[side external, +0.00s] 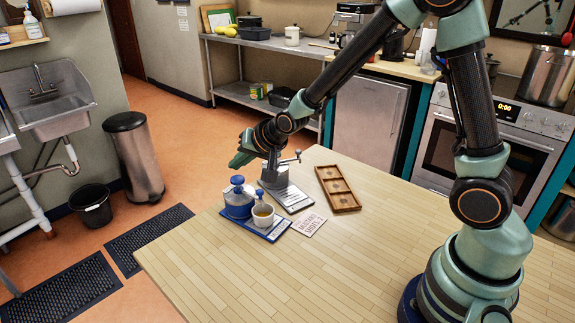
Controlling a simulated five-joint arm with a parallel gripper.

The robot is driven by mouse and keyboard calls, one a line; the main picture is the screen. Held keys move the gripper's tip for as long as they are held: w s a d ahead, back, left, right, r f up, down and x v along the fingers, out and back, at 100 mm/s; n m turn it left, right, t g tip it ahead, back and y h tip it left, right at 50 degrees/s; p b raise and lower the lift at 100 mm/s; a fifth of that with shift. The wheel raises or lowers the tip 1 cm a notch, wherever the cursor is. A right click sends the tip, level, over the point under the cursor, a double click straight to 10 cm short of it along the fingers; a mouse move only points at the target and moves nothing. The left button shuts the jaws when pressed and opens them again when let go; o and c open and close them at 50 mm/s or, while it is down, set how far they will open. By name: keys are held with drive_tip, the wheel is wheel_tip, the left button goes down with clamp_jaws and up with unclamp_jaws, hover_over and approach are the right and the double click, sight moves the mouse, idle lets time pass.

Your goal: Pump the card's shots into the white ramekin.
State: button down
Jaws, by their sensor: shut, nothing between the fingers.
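A pump jar (238,207) with a blue top stands on a blue mat (274,237) near the table's far left edge. The white ramekin (263,218) stands on the same mat, just right of the jar, with something brownish-yellow inside. The card (309,225) lies flat right of the mat; it seems to read "mustard shots", but the number is too small to be sure of. My gripper (237,160) is shut and empty, in the air above and behind the jar's blue top, apparently apart from it. A blue knob shows just behind the ramekin; what it belongs to is unclear.
A grey metal lever device (273,172) on a plate stands right behind the jar, close under my wrist. A wooden compartment tray (338,189) lies to its right. The front and middle of the wooden table (290,275) are clear.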

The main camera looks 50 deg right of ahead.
sight(240, 181)
drive_tip(key=shift+r, duration=2.7)
idle(0.4)
drive_tip(key=shift+f, duration=3.05)
drive_tip(key=shift+f, duration=0.1)
drive_tip(key=shift+f, duration=0.35)
